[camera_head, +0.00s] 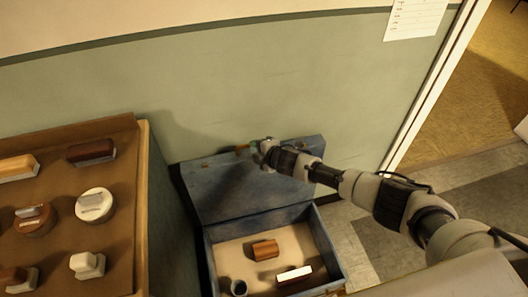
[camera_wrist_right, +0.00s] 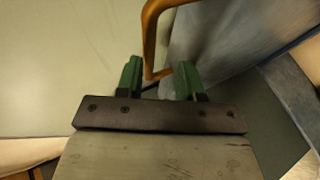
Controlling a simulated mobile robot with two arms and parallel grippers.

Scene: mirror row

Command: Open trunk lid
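The blue trunk (camera_head: 325,250) stands on the floor against the green wall. Its lid (camera_head: 235,190) is raised and tilted back toward the wall, so the inside shows. My right gripper (camera_head: 252,148) is at the lid's top edge. In the right wrist view my right gripper (camera_wrist_right: 158,78) has its two green fingers apart. A bent brass-coloured handle (camera_wrist_right: 149,40) reaches in between them, and I see no finger closed on it. The blue-grey lid surface (camera_wrist_right: 225,45) lies to the right there. My left gripper is not in view.
Inside the trunk are a brown wooden block (camera_head: 264,250), a white-topped block (camera_head: 294,274) and a dark cup (camera_head: 239,288). A doorway and open floor (camera_head: 455,100) are on the right.

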